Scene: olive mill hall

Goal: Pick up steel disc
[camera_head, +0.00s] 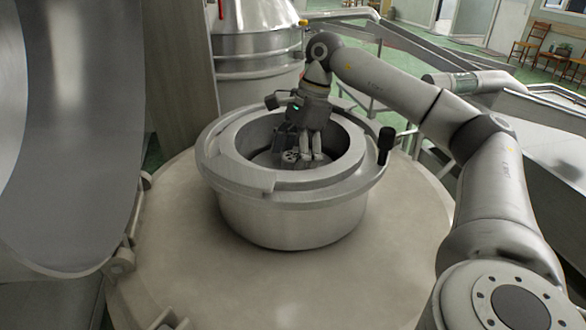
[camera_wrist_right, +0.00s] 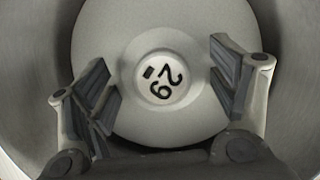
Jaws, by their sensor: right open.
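The steel disc (camera_wrist_right: 110,35) fills most of the right wrist view, a pale round plate with a raised round knob (camera_wrist_right: 148,62) at its middle. Dark figures are marked on the knob's top. My right gripper (camera_wrist_right: 163,95) is open, with one ribbed finger on each side of the knob and gaps between fingers and knob. In the head view my right gripper (camera_head: 303,153) points down inside a round steel collar (camera_head: 290,213), and it hides most of the disc there. I cannot tell the exact height of the fingertips above the disc. My left gripper is not in view.
The collar's raised wall surrounds the gripper closely, and a black-handled fitting (camera_head: 385,145) stands at its right rim. The collar sits on a broad pale round lid (camera_head: 280,285). A large curved metal sheet (camera_head: 70,130) rises at the left. A steel vessel (camera_head: 258,60) stands behind.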

